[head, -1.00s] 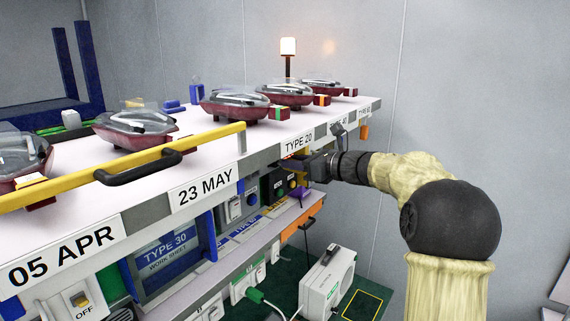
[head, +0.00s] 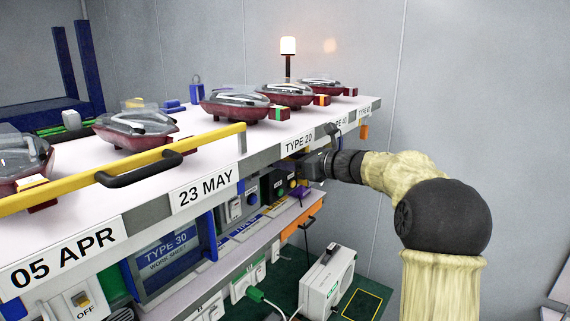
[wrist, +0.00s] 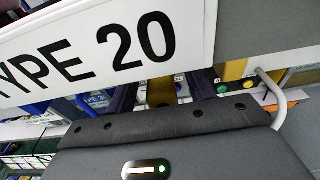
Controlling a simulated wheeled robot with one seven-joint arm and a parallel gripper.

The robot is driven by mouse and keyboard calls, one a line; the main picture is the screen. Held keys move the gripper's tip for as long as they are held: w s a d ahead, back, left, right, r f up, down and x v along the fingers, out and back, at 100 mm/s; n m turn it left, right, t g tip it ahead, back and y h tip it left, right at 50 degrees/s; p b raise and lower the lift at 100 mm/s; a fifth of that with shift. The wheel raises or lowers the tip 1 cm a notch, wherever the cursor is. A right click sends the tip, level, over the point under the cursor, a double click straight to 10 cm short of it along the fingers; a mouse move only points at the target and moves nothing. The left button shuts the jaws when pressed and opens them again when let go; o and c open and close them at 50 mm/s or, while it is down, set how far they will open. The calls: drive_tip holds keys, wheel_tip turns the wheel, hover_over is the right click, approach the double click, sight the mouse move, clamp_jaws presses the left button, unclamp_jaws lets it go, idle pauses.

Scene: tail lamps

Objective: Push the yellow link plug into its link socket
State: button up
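My gripper (head: 300,162) reaches under the bench edge just below the TYPE 20 label, and the edge partly hides its fingers in the head view. In the wrist view two dark blue fingers (wrist: 162,95) stand apart beyond the dark palm. A dull yellow piece (wrist: 162,91) shows between them, with gaps on both sides. It may be the yellow link plug, but I cannot tell for sure. A brighter yellow part (wrist: 235,70) lies right of the right finger. I cannot make out the link socket.
The overhanging bench edge with the TYPE 20 label (head: 299,141) is close above my gripper. A box with round coloured buttons (head: 280,183) sits under it to the left. A grey wire handle (wrist: 277,98) is at the right. A white case (head: 327,280) stands below.

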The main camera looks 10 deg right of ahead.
drive_tip(key=shift+s+d, duration=0.1)
drive_tip(key=b+v, duration=0.7)
drive_tip(key=v, duration=1)
drive_tip(key=shift+f, duration=0.15)
idle(1.6)
